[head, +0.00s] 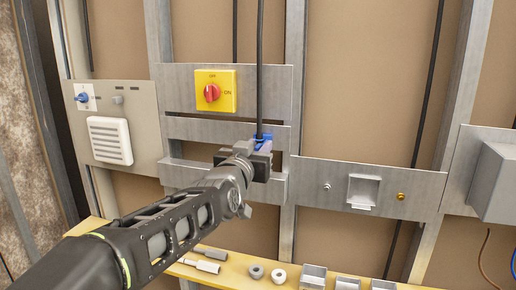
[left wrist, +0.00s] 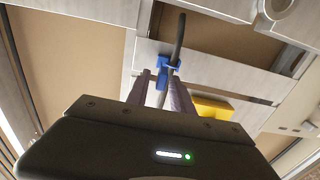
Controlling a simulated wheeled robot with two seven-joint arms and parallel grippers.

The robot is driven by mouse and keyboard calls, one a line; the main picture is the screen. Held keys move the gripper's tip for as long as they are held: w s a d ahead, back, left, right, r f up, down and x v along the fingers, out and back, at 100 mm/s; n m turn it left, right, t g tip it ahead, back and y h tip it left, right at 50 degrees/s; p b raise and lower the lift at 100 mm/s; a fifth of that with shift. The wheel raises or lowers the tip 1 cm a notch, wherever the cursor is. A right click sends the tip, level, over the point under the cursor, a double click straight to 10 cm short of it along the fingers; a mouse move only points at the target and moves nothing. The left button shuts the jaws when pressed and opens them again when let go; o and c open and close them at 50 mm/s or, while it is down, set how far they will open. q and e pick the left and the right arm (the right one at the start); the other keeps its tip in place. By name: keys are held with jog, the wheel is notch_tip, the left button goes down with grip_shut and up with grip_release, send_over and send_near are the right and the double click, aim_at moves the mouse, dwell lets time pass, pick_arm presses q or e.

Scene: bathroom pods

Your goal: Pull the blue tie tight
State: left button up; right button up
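The blue tie (head: 262,138) is around a black cable (head: 260,75) that hangs down in front of the grey metal plates. In the left wrist view the blue tie (left wrist: 166,63) shows its head at the cable, with a blue part reaching down between my fingers. My left gripper (head: 262,158) is right at the tie, just below and in front of it in the head view. In the left wrist view the left gripper's fingers (left wrist: 160,88) stand apart, one on each side of the blue part, with gaps visible. My right gripper is in neither view.
A yellow switch box (head: 216,91) with a red knob sits above left of the tie. A vented white panel (head: 109,140) is at the left and a grey box (head: 495,180) at the right. A yellow shelf (head: 235,273) below holds several small parts.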

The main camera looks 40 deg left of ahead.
pick_arm(q)
jog(key=shift+o, duration=0.3)
jog(key=b+v, duration=0.2)
jog(key=v, duration=0.5)
jog(key=shift+s, duration=0.4)
jog(key=shift+d, duration=0.1)
